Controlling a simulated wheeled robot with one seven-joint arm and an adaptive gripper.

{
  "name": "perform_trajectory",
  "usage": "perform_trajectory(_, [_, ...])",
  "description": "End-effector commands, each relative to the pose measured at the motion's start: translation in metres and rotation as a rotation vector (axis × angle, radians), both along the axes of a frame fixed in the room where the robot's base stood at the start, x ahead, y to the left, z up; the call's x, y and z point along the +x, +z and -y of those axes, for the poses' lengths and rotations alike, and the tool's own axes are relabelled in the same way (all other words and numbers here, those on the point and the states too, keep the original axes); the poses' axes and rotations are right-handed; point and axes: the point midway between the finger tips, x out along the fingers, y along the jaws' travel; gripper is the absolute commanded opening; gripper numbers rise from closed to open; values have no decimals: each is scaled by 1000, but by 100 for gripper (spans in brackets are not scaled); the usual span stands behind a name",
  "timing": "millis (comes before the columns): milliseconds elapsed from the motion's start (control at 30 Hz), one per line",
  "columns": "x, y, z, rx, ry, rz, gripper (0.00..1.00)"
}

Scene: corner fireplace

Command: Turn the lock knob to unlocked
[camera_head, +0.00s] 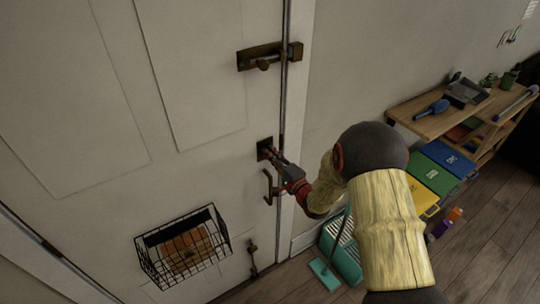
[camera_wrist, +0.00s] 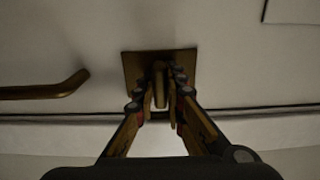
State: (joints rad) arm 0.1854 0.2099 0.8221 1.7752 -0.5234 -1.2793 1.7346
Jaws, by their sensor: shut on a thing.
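The lock knob (camera_wrist: 159,82) is a small brass piece on a square brass plate on the white door. It shows in the middle of the wrist view, between the fingers. In the head view the lock plate (camera_head: 264,148) sits near the door's right edge, and the knob itself is mostly hidden by my fingers. My gripper (camera_head: 274,158) reaches the lock from the lower right. In the wrist view my gripper (camera_wrist: 162,95) is shut on the knob, with one finger on each side. The plate (camera_wrist: 132,68) stays visible around the fingertips.
A brass door handle (camera_head: 268,187) is just below the lock; it lies left in the wrist view (camera_wrist: 45,91). A slide bolt (camera_head: 268,56) is above. A wire basket (camera_head: 183,247) hangs lower left.

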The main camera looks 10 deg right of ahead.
Motion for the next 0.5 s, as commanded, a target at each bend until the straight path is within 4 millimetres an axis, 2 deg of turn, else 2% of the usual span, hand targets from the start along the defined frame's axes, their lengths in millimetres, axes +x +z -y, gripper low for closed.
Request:
perform_trajectory(267, [0,-2,0,-22,0,5,0])
perform_trajectory(500, [0,-3,0,-126,0,40,0])
